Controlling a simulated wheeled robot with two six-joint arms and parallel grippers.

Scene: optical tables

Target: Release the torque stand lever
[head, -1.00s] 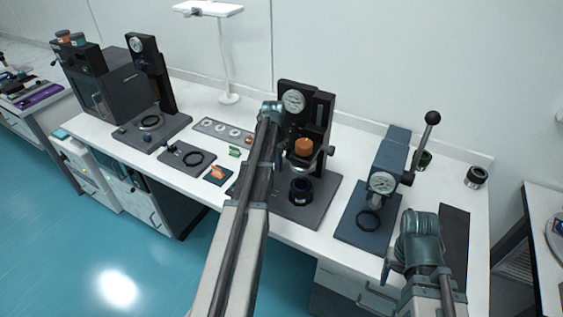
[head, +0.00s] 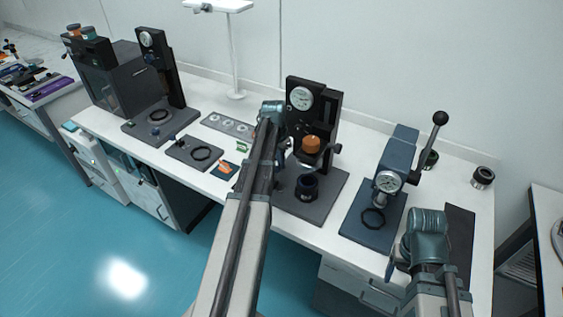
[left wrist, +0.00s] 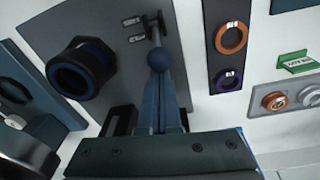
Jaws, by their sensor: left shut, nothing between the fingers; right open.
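The black torque stand (head: 326,150) with a round dial and an orange part stands mid-bench. Its base plate (left wrist: 135,95) carries a dark ring socket (left wrist: 82,75), also in the head view (head: 307,187). In the left wrist view, a lever with a blue ball knob (left wrist: 160,59) is on this plate beside two small labels. My left gripper (left wrist: 166,88) is shut and empty, its fingers at the knob; I cannot tell whether they touch. In the head view my left arm hides most of this gripper and the lever. My right gripper (head: 393,264) is open at the bench's front edge, partly hidden.
A blue press (head: 394,165) with a black ball-ended lever (head: 439,118) stands to the right. A black pad (head: 458,235) lies beside it. Another dial stand (head: 160,75), a dark box (head: 120,80) and small plates fill the left. A lamp stand (head: 234,70) is behind.

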